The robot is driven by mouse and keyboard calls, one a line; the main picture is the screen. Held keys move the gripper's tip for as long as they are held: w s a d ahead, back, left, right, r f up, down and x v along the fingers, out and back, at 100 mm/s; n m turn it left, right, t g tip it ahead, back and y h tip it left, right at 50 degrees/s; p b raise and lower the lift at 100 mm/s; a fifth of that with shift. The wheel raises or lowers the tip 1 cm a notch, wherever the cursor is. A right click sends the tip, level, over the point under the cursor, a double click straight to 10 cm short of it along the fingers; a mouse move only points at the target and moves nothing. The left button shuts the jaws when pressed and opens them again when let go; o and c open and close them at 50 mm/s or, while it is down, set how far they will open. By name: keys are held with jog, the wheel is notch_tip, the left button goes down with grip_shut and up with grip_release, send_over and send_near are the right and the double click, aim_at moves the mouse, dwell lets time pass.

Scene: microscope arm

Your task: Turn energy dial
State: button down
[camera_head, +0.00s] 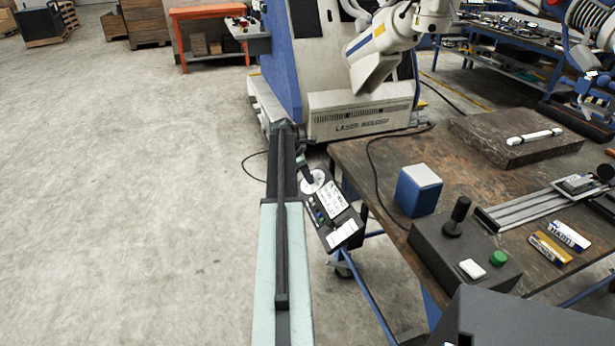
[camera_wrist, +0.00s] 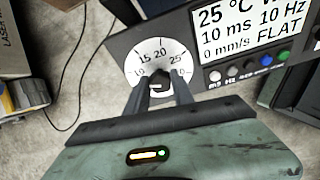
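The energy dial is a white round disc (camera_wrist: 162,58) with black numbers, 15, 20 and 25 among them, on a dark control panel (camera_wrist: 228,52). In the wrist view the two dark fingers of my gripper (camera_wrist: 161,82) reach over the lower part of the disc. They are apart, with a small dark knob seemingly between their tips, partly hidden; whether they press on it I cannot tell. In the head view the white disc (camera_head: 312,182) shows at the panel's upper end, beside my arm, with my gripper tip close by it.
The panel has a white display (camera_wrist: 253,28) and a row of coloured buttons. A worktable (camera_head: 400,160) stands to the right, with a blue box (camera_head: 417,190) and a joystick box (camera_head: 464,250). A large white machine (camera_head: 360,115) stands behind. The floor on the left is clear.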

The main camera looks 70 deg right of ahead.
jog(key=shift+m, duration=0.3)
jog(key=m, duration=0.4)
jog(key=shift+a+f+t+h+b, duration=0.1)
jog(key=shift+a+t+h+b, duration=0.1)
jog(key=shift+t+h+b, duration=0.15)
jog(key=shift+m+h, duration=0.55)
jog(key=shift+m, duration=1.25)
jog(key=c, duration=1.1)
grip_release()
